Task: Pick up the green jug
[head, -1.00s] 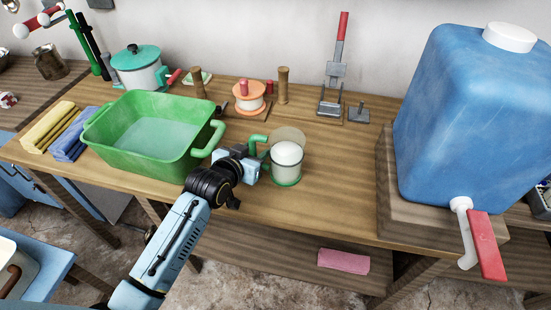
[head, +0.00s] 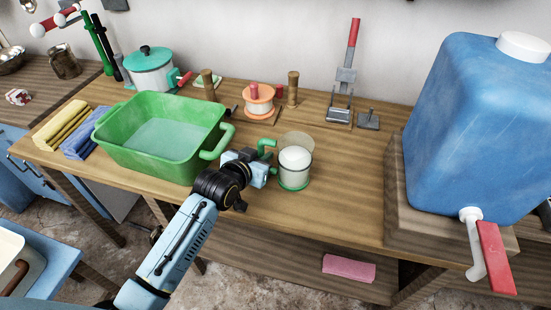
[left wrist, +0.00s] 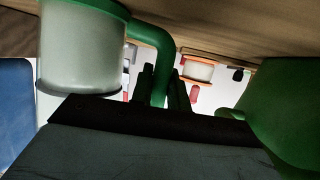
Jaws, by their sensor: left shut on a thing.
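The green jug (head: 294,176) is a clear cup with white contents, a green base ring and a green side handle (head: 265,145). It is upright at the front middle of the wooden table; I cannot tell whether its base touches the wood. My left gripper (head: 262,166) is at its left side, shut on the handle. In the left wrist view, which is upside down, the jug (left wrist: 84,50) is at upper left and its handle (left wrist: 155,45) runs down between the dark fingers (left wrist: 162,88). My right gripper is not in view.
A green basin (head: 135,160) stands close left of my gripper. An orange spool (head: 259,108) and wooden pegs (head: 292,88) stand behind the jug. A blue tank (head: 465,130) with a red tap lever stands on a wooden block (head: 395,205) at right. The table between jug and block is clear.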

